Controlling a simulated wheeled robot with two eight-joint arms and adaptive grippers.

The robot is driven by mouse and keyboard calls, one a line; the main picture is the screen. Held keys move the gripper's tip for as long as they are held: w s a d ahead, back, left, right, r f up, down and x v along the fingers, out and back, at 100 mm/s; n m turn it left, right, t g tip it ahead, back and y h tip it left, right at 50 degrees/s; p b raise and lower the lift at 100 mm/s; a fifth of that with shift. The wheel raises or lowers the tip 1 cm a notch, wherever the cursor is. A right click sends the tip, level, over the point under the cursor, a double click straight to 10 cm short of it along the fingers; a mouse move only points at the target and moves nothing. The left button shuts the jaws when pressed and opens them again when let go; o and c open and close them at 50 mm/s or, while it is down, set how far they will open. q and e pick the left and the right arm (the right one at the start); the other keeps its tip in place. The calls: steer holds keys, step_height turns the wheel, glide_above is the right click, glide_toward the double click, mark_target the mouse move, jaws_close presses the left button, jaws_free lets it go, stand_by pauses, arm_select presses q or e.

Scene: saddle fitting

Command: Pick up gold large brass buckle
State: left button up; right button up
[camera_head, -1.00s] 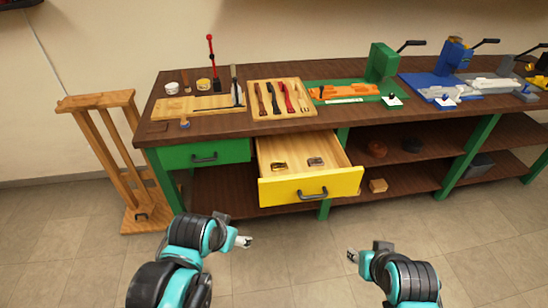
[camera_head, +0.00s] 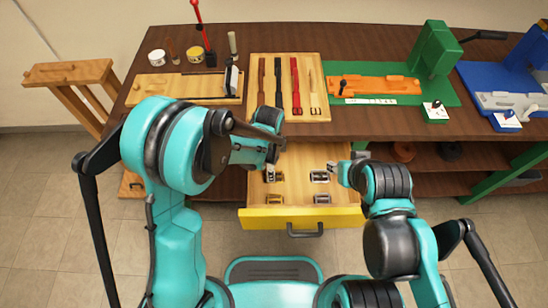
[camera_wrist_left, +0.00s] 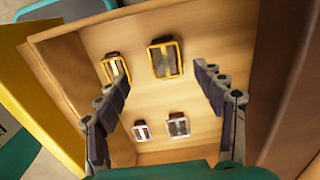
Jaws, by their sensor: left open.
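The larger gold buckle (camera_wrist_left: 165,59) lies flat in the open drawer and shows in the left wrist view beyond and between my left fingertips. In the head view this gold buckle (camera_head: 273,177) is partly covered by my left gripper (camera_head: 271,166). A smaller gold buckle (camera_wrist_left: 116,68) lies nearer the yellow drawer front, by the left finger; it also shows in the head view (camera_head: 274,199). My left gripper (camera_wrist_left: 161,74) is open and empty above the drawer. My right gripper (camera_head: 334,168) is over the drawer's right side; its finger opening is too small to judge.
Two silver buckles (camera_head: 320,177) lie in the right half of the drawer (camera_head: 298,158). The drawer walls and yellow front (camera_head: 303,218) surround the buckles.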

mark_target(279, 172)
arm_select(q)
steer(key=shift+w+d+f, duration=0.1)
steer(key=shift+f, duration=0.3)
step_height(279, 172, down, 2)
steer(key=shift+f+b, duration=0.25)
steer(key=shift+b, duration=0.5)
steer(key=f, duration=0.1)
steer(key=f+b, duration=0.1)
steer(key=f, duration=0.1)
steer(key=f+b, duration=0.1)
steer(key=f, duration=0.1)
steer(key=shift+w+d, duration=0.25)
steer(key=shift+w, duration=0.05)
steer(key=shift+r, duration=0.15)
steer(key=c, duration=1.3)
